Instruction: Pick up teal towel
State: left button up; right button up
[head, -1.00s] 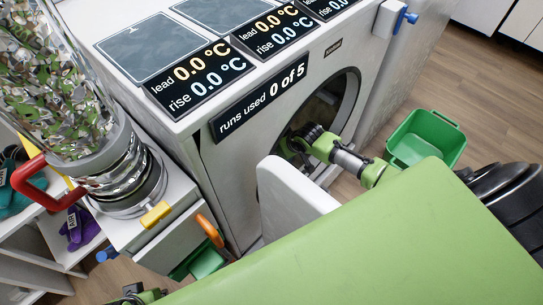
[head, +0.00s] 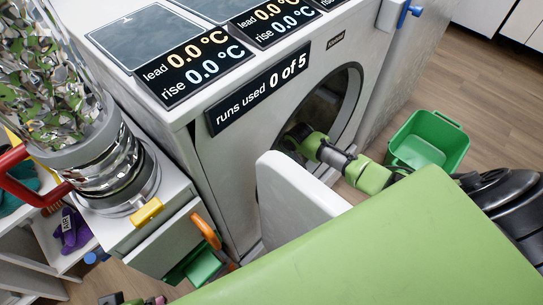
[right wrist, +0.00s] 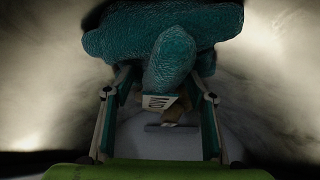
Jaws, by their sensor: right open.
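The teal towel (right wrist: 165,45) is a bunched, textured bundle inside the dark drum, filling the upper middle of the right wrist view. A white tag with dark lettering (right wrist: 158,102) hangs under it. My right gripper (right wrist: 163,88) is open, one finger on each side of the tag and the towel's hanging lower part; the fingertips are at the towel's underside, and contact is unclear. In the head view my right arm reaches through the round door opening of the white machine (head: 228,165), which hides the fingers and the towel. My left gripper (head: 130,299) barely shows at the bottom edge.
The machine's white door (head: 290,195) stands open close to my right arm. A green bin (head: 430,142) is on the floor to the right. At left, a large glass container (head: 50,90) stands on a white cabinet, with a shelf holding a purple tagged item (head: 75,228).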

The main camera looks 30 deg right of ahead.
jog(key=shift+c, duration=0.2)
grip_shut()
jog(key=shift+r, duration=0.1)
